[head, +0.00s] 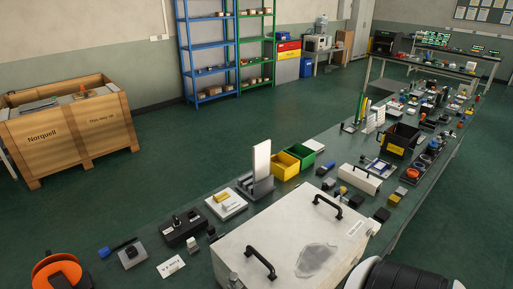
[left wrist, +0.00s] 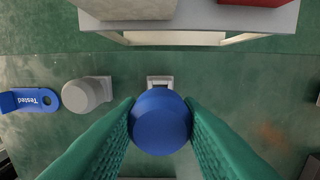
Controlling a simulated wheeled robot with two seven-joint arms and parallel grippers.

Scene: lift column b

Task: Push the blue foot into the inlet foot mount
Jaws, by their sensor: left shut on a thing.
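In the left wrist view, my left gripper (left wrist: 160,128) has its two green ribbed fingers shut on the round blue foot (left wrist: 160,122), one on each side. A small pale square fitting, which looks like the inlet foot mount (left wrist: 160,81), shows just past the blue foot's upper edge, nearly in line with it. The foot covers its lower part. I cannot tell whether they touch. I cannot make out the foot, the mount or either gripper in the head view. My right gripper is in neither view.
In the left wrist view, a grey round knob-like part (left wrist: 82,94) and a blue tag reading "Tested" (left wrist: 30,101) lie left. A pale ledge (left wrist: 250,22) crosses the top. In the head view, a white case with black handles (head: 255,240) stands on the crowded bench.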

